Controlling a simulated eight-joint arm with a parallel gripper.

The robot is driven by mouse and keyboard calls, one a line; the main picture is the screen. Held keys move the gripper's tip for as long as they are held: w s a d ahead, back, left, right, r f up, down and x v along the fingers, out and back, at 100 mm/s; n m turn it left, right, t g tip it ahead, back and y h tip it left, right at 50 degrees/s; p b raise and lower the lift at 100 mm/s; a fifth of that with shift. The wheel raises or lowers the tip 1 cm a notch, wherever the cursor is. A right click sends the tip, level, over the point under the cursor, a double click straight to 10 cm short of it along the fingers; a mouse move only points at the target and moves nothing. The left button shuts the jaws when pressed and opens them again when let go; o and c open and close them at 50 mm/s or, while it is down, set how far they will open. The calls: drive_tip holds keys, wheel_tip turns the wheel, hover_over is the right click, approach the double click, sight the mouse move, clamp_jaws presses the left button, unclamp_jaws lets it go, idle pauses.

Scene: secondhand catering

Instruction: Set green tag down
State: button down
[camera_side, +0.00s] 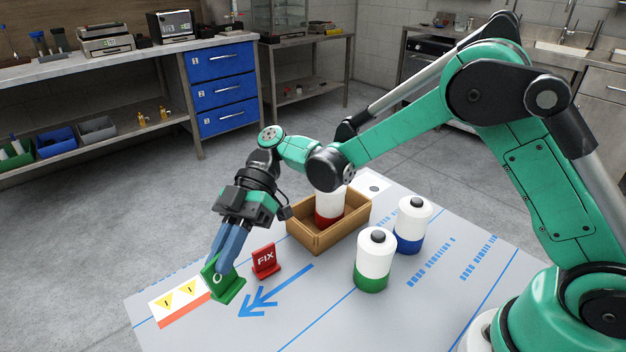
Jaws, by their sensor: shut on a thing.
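The green tag (229,291) is at the front left of the grey work table, left of a red tag marked FIX (266,261). My gripper (222,262) points down with its blue fingers shut on the upper part of the green tag. The fingers cover part of the tag's face and its lettering. The tag's foot is at or very near the table surface; I cannot tell whether it touches.
A white card with yellow warning triangles (180,301) lies left of the green tag. A wooden box (303,237) holds a white and red container (329,207). Green-based (375,248) and blue-based (412,217) containers stand to the right. A blue arrow marks the clear table (330,300).

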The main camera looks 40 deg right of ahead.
wheel_tip(320, 180, down, 7)
drive_tip(key=shift+f, duration=0.2)
idle(0.4)
drive_tip(key=c, duration=0.9)
unclamp_jaws()
